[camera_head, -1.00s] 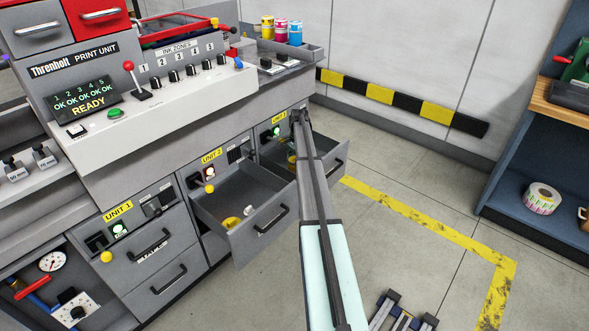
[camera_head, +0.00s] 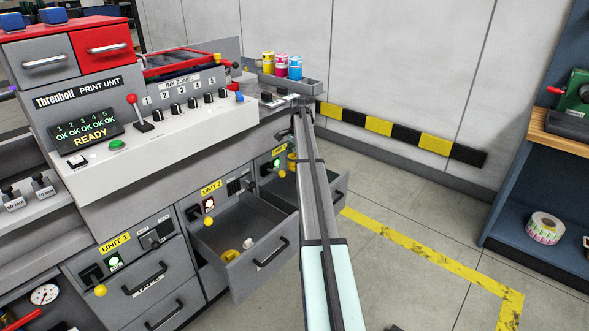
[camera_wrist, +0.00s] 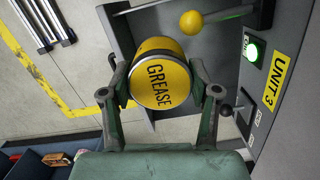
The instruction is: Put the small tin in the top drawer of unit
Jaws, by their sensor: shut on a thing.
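A small yellow tin marked GREASE (camera_wrist: 157,75) is between the fingers of my gripper (camera_wrist: 165,92) in the wrist view, with a finger on each side. My gripper is shut on it. In the head view the tin shows as a small yellow patch (camera_head: 291,161) beside my arm, over the unit 3 drawer (camera_head: 338,182), which is pulled open. My arm hides much of that drawer. The unit 2 top drawer (camera_head: 226,247) is also open, with a yellow item and a white item inside. The unit 1 drawers (camera_head: 150,284) are shut.
A yellow ball-ended knob (camera_wrist: 191,22) and a lit green button (camera_wrist: 251,53) are close to the tin on unit 3. Ink cans (camera_head: 282,66) stand in a tray above. The floor right of the units is clear, apart from yellow tape (camera_head: 420,254).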

